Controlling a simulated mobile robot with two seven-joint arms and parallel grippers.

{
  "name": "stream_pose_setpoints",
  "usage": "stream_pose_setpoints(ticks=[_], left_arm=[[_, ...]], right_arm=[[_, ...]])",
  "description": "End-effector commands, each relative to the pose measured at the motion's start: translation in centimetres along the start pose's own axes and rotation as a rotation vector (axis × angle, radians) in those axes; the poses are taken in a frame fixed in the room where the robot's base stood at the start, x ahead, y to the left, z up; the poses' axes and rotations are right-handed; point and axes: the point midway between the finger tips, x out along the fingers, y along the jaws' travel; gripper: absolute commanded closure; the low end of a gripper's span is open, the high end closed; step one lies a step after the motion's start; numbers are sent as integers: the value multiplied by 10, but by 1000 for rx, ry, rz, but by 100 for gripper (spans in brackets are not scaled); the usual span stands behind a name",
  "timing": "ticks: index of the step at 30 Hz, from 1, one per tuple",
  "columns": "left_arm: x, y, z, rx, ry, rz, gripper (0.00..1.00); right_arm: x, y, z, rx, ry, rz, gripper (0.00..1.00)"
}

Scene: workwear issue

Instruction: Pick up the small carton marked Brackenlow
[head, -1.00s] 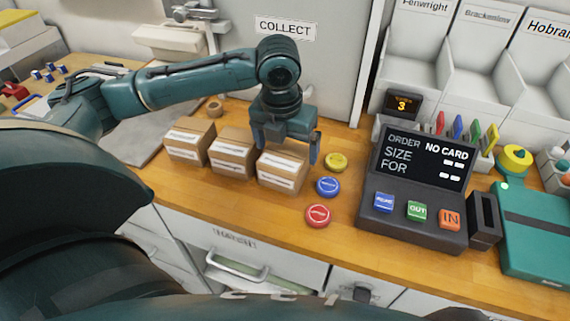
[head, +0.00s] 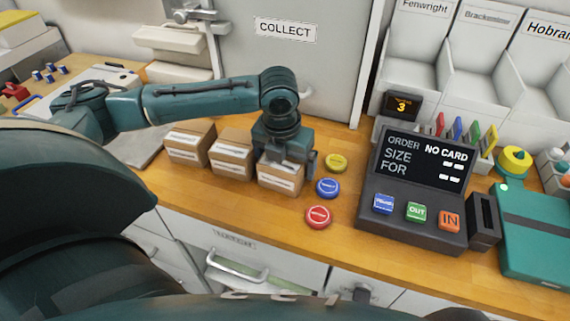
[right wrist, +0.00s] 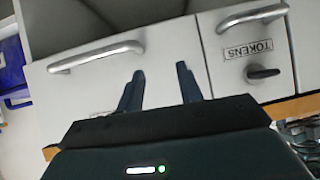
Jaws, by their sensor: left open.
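Three small brown cartons with white labels stand in a row on the wooden counter: a left carton (head: 190,143), a middle carton (head: 232,154) and a right carton (head: 281,176). The print on their labels is too small to read, so I cannot tell which is marked Brackenlow. My left gripper (head: 287,158) points down over the right carton, open, with one finger beside its right side. The other finger is mostly hidden, and the gripper covers much of the carton's top. My right gripper (right wrist: 159,88) is open and empty, in front of the drawer fronts.
Yellow (head: 336,162), blue (head: 327,188) and red (head: 317,217) round buttons sit just right of the right carton. An order console (head: 412,190) stands further right. White bins (head: 480,70) stand behind. A drawer labelled Tokens (right wrist: 245,45) shows in the right wrist view.

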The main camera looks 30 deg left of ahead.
Motion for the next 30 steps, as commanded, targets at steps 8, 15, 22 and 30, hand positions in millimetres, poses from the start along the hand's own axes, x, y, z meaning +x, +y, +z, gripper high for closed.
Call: stream_pose_setpoints(ticks=[8, 15, 22, 30], left_arm=[[2, 0, 0, 1, 1, 0, 7], [3, 0, -1, 1, 1, 0, 7], [3, 0, -1, 1, 1, 0, 12], [3, 0, -1, 1, 0, 0, 34]], right_arm=[[-3, 0, -3, 0, -4, 0, 64], [-5, -1, -1, 2, -9, -1, 64], [-5, -1, -1, 2, -9, -1, 64], [-5, -1, -1, 2, -9, -1, 64]])
